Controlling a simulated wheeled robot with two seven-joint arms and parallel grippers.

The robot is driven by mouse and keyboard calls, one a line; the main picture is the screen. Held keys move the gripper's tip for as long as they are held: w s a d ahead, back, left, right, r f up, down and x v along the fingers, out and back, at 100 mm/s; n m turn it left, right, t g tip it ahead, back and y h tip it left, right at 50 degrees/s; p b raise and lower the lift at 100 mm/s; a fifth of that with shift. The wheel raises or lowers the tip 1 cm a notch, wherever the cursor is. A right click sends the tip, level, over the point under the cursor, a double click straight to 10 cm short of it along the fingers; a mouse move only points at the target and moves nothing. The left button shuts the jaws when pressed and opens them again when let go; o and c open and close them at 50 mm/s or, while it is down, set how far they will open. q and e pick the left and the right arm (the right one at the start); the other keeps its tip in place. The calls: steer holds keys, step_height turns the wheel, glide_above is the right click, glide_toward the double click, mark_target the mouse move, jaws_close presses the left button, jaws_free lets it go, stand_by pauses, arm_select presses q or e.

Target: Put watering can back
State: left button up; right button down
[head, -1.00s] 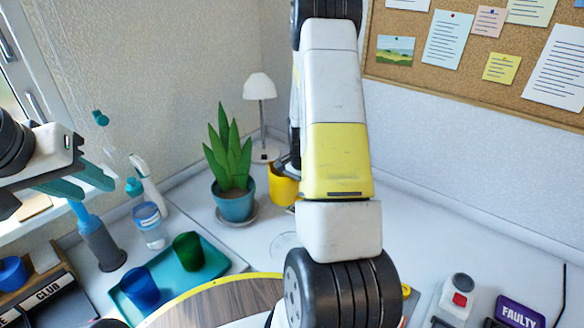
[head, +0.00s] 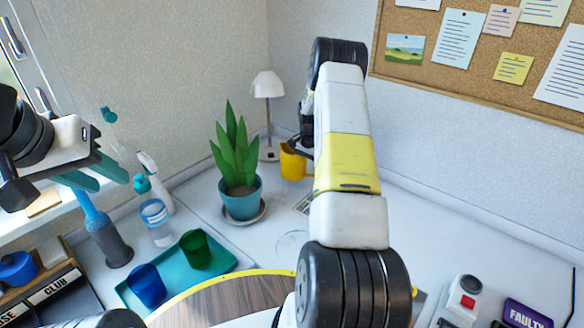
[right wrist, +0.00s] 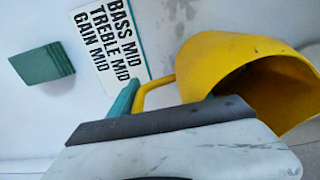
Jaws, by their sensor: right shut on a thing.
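The yellow watering can (head: 292,163) is right of the potted plant in the head view, partly behind my right arm. It also shows large and tilted at the right of the right wrist view (right wrist: 225,62). My right gripper (right wrist: 128,98) is shut on its handle. In the head view this gripper is mostly hidden behind the forearm. The can appears raised above the desk, with a printed card (head: 303,204) visible below it. A faint round outline (head: 292,243) marks the desk nearer to me.
The plant in a teal pot (head: 241,203) and a white lamp (head: 268,86) stand close to the can. A teal tray (head: 222,262) holds a blue and a green cup. Bottles stand left. A switch box (head: 462,300) is at right. The desk behind my right arm is clear.

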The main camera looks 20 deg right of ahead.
steer(key=shift+f, duration=1.65)
steer(key=shift+f, duration=0.15)
steer(key=shift+c, duration=2.3)
jaws_free()
